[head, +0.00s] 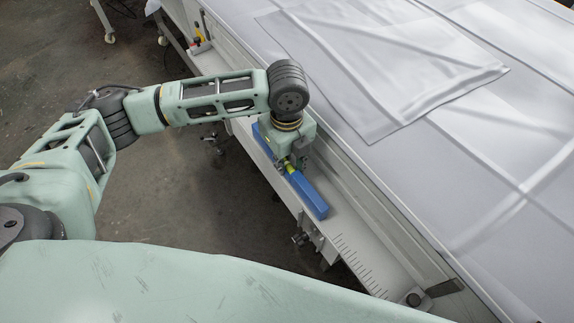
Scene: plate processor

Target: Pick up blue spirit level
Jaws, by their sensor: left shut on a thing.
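The blue spirit level (309,196) is a long blue bar with a yellow-green patch near its middle. It lies along the narrow white ledge at the front of the plate processor. My left gripper (290,165) reaches down onto it from above and is shut on it near the middle. The gripper and wrist hide part of the level; its far end shows to the left of the wrist. I cannot tell whether the level touches the ledge or is slightly above it. My right gripper is not in view.
The processor's wide top (400,150) carries a grey translucent sheet (390,70). A raised rail runs beside the ledge (350,245), which has ruler marks and a dark knob (413,299). Small yellow and red items (199,38) sit at the ledge's far end. Open floor (190,195) lies left.

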